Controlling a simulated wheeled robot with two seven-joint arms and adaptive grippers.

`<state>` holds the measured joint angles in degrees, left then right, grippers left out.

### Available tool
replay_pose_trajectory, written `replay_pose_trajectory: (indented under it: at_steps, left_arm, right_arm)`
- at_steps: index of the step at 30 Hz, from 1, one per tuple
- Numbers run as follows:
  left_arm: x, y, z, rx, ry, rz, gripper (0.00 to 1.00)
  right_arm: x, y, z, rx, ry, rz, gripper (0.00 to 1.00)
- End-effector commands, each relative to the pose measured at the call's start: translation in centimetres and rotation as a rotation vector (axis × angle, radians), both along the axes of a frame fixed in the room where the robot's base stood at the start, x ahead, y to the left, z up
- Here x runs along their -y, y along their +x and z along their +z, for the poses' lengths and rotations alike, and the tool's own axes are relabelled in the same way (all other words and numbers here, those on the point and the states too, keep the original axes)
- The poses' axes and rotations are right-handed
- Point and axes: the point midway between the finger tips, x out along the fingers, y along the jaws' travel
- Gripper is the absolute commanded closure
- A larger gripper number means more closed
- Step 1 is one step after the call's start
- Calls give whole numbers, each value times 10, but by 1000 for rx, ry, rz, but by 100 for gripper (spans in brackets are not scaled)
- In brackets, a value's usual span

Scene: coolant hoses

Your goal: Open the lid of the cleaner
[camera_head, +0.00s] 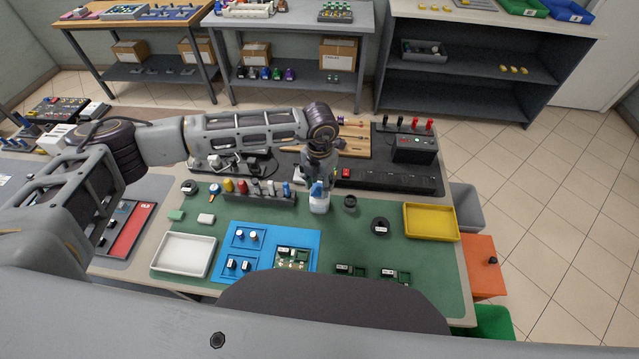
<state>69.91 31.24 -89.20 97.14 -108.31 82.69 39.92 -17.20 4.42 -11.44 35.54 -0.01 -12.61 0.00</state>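A small white bottle with a blue top (319,202) stands upright on the green mat, near its middle; I take it to be the cleaner. My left arm comes in from the left and bends down above it. My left gripper (318,182) points down at the blue top and hides part of it. Whether the fingers touch the top or are closed around it is too small to tell. My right gripper is not in view.
On the green mat (400,262), a row of coloured bottles (243,187) stands left of the white bottle. A small black cup (350,202) is close on its right. A yellow tray (431,222), white tray (184,255) and blue board (268,238) lie around. A dark rail runs behind.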

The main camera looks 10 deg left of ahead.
Motion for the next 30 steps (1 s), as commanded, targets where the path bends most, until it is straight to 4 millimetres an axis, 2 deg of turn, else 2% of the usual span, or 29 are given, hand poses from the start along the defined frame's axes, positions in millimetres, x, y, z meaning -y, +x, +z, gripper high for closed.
replay_pose_trajectory:
  at_steps: [6,15,24,30]
  left_arm:
    - [0,0,-11,0,0,0,62]
    - [0,0,-13,0,0,-1,62]
    - [0,0,-13,0,0,-1,99]
    - [0,0,-13,-1,0,-1,100]
  right_arm:
    - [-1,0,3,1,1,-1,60]
    - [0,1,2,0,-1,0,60]
    - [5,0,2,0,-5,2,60]
    - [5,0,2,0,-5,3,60]
